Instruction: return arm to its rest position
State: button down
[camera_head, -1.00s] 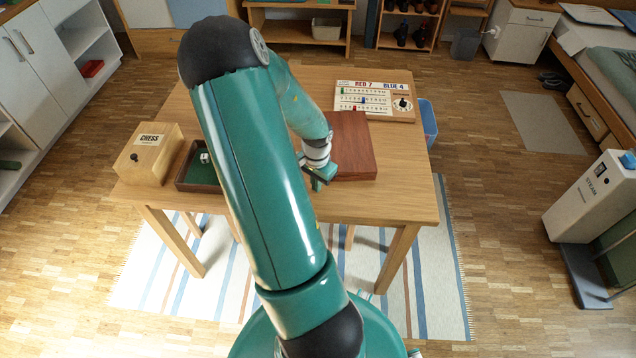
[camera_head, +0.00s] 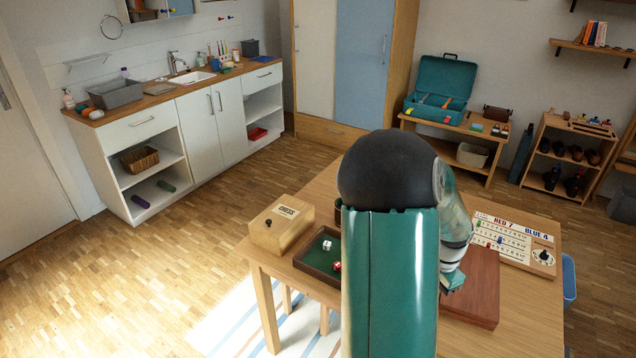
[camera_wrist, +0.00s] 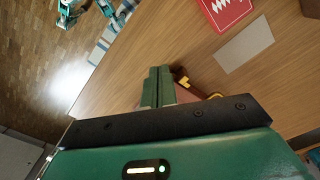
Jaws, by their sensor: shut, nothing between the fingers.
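My teal arm rises through the lower middle of the head view, with its dark elbow up over the table. It bends down to the right, so my gripper (camera_head: 453,281) is low by the left side of a reddish-brown box (camera_head: 482,287) on the table (camera_head: 530,318). In the wrist view my gripper (camera_wrist: 157,86) has its two green fingers together with nothing between them. The wood tabletop (camera_wrist: 150,45) lies beyond the fingertips. Whether the fingers touch the box cannot be told; the arm hides part of the table.
The chess box (camera_head: 281,224) and a green-lined dice tray (camera_head: 309,266) are left of my arm. A scoreboard (camera_head: 512,243) stands at the table's right back. A counter (camera_head: 165,98), a wardrobe (camera_head: 345,60) and a low bench with an open teal case (camera_head: 440,92) line the room. The left floor is clear.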

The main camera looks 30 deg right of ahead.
jog(key=w+a+r+n+t, duration=0.1)
jog(key=w+a+r+n, duration=0.25)
jog(key=a, duration=0.35)
jog(key=w+a+r+n+t+y, duration=0.1)
jog(key=w+a+r+n, duration=0.3)
jog(key=a, duration=0.3)
jog(key=w+a+r+n+t, duration=0.1)
jog(key=w+a+r+n, duration=0.15)
jog(key=a+r, duration=0.4)
jog(key=s+a+r+n+t, duration=0.1)
jog(key=s+a+r+n, duration=0.1)
jog(key=a, duration=0.4)
jog(key=s+a+r+n, duration=0.2)
jog(key=a+r+n, duration=0.2)
jog(key=a, duration=0.2)
jog(key=s+a+r+n+t+h, duration=0.1)
jog(key=a+r+n, duration=0.2)
jog(key=a, duration=0.4)
jog(key=shift+s+r+n+t, duration=0.3)
jog(key=shift+s+n, duration=0.1)
jog(key=shift+n, duration=0.1)
jog(key=shift+a, duration=0.1)
